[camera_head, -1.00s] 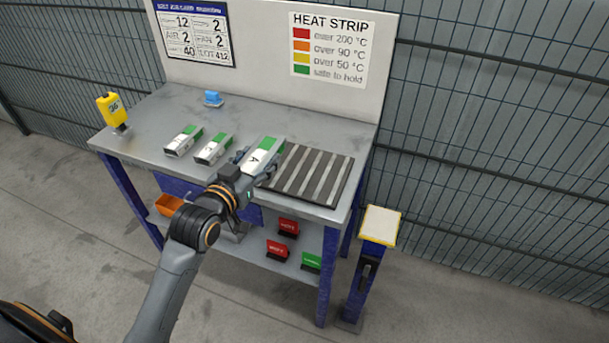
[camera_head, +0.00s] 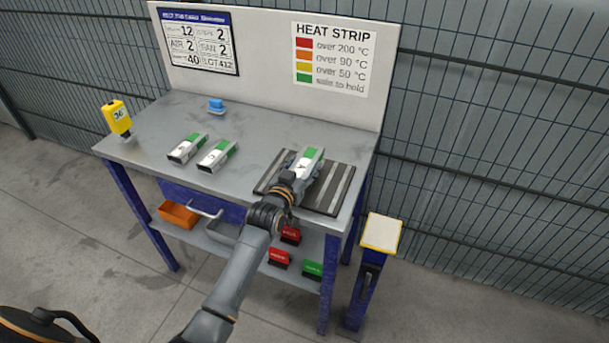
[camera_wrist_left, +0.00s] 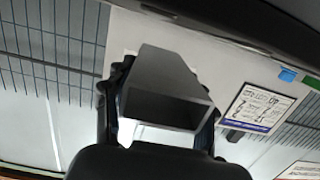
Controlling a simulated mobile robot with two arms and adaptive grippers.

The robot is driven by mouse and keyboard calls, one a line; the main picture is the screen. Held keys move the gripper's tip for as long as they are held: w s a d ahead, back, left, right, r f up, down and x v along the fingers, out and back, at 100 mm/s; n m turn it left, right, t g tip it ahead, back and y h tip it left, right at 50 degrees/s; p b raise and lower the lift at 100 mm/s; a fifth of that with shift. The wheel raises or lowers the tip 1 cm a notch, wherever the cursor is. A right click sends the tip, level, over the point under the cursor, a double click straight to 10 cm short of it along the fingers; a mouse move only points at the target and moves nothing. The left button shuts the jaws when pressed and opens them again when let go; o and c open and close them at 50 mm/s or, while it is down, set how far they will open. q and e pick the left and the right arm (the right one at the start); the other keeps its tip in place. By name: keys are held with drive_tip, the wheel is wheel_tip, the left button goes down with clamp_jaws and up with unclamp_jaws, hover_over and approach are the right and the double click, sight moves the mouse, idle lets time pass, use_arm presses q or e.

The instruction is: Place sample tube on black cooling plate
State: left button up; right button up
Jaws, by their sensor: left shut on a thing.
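The sample tube (camera_head: 309,161) is a grey rectangular tube with a white label and a green strip. My left gripper (camera_head: 301,168) is shut on it and holds it over the black cooling plate (camera_head: 333,193), which has lighter grey stripes. In the left wrist view the tube's open end (camera_wrist_left: 165,108) shows between the fingers (camera_wrist_left: 160,100). I cannot tell whether the tube touches the plate. Two similar tubes, a left one (camera_head: 186,148) and a right one (camera_head: 216,156), lie on the grey table to the left. My right gripper is not in view.
A yellow device (camera_head: 116,118) stands at the table's left end and a small blue object (camera_head: 216,105) at the back. A backboard (camera_head: 270,45) closes the rear. A post with a pale top (camera_head: 381,233) stands at right. Orange bin (camera_head: 178,214) and red and green blocks are below.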

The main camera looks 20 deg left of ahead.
use_arm(q)
drive_tip(key=shift+w+f, duration=0.15)
drive_tip(key=shift+f, duration=1.55)
drive_tip(key=shift+d+f, duration=0.1)
drive_tip(key=shift+f, duration=0.1)
drive_tip(key=o, duration=1.3)
drive_tip(key=shift+r, duration=0.1)
drive_tip(key=shift+r+p, duration=0.2)
drive_tip(key=shift+p, duration=0.1)
drive_tip(key=shift+s+f, duration=0.1)
drive_tip(key=shift+s, duration=0.3)
drive_tip(key=s+r, duration=0.1)
drive_tip(key=s, duration=1)
drive_tip(key=shift+a+r, duration=0.25)
drive_tip(key=shift+r, duration=0.15)
